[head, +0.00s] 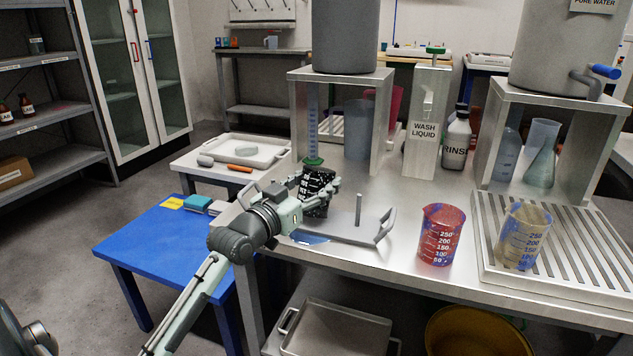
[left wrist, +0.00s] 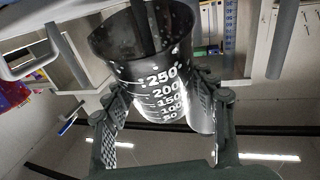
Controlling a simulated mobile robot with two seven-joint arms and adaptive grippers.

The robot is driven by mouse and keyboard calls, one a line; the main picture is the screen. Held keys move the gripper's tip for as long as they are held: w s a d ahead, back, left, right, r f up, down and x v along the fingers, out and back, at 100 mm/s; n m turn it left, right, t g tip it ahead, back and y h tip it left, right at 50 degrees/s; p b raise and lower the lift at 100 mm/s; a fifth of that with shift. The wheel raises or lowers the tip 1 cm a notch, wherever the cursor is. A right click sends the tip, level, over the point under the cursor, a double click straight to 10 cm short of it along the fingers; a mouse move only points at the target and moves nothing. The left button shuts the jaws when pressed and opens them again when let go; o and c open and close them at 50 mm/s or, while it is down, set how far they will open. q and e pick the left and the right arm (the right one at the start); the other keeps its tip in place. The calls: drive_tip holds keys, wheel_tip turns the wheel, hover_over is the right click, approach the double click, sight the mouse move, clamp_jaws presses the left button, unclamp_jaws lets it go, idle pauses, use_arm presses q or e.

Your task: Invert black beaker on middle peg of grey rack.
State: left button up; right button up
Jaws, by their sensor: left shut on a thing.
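My left gripper (head: 318,190) is shut on the black beaker (head: 313,200) above the grey rack (head: 345,238). The beaker is upside down, its mouth toward the rack, and slightly tilted. In the left wrist view the black beaker (left wrist: 158,80) shows white scale marks between both fingers (left wrist: 160,105). A dark peg (left wrist: 142,30) runs into the beaker's mouth in that view; how deep is hard to tell. A bare peg (head: 359,208) stands on the rack right of the beaker. The rack's other pegs are hidden. My right gripper is not in view.
A red beaker (head: 441,235) stands right of the rack. A clear beaker (head: 522,236) stands on the slatted drain tray (head: 570,265). The rack's right handle (head: 385,224) rises beside the bare peg. The wash liquid dispenser (head: 425,125) and rinse bottle (head: 456,140) stand behind.

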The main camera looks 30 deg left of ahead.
use_arm(q)
drive_tip(key=shift+f, duration=0.45)
drive_tip(key=o, duration=1.4)
drive_tip(key=shift+o, duration=0.2)
drive_tip(key=s, duration=1.2)
drive_tip(key=shift+f, duration=0.15)
drive_tip(key=shift+a, duration=0.1)
